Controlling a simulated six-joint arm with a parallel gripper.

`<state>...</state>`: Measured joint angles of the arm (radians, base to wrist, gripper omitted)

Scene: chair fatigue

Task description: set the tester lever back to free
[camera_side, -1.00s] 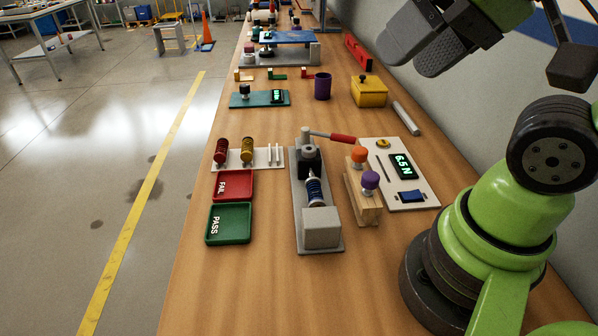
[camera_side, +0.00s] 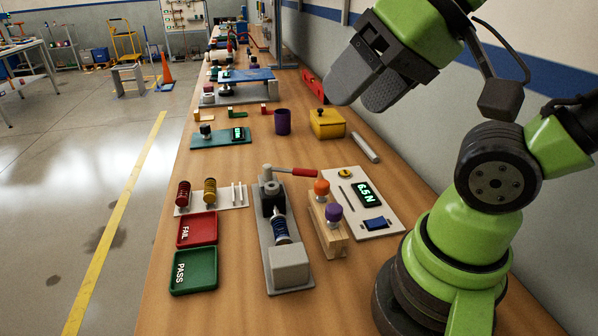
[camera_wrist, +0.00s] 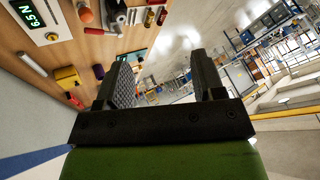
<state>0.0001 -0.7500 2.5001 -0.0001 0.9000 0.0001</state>
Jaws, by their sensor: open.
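The tester (camera_side: 289,265) is a long grey base with a grey block at its near end, a blue-dark coil spring and a dark collar. Its lever, with a red handle (camera_side: 298,172), points right from a post at the far end, roughly level. In the wrist view the red handle (camera_wrist: 95,31) shows at the upper left. The readout (camera_side: 365,195) on a pale panel reads 6.5 N. My gripper (camera_side: 355,98) is open and empty, high above the bench, to the right of and well away from the lever. Both fingers show apart in the wrist view (camera_wrist: 160,62).
A wooden block (camera_side: 328,240) with orange and purple knobs stands beside the tester, near the handle. Red FAIL (camera_side: 197,229) and green PASS (camera_side: 194,270) trays and a rack of coils (camera_side: 211,192) lie left. A yellow box (camera_side: 327,124) and purple cup (camera_side: 282,122) stand beyond.

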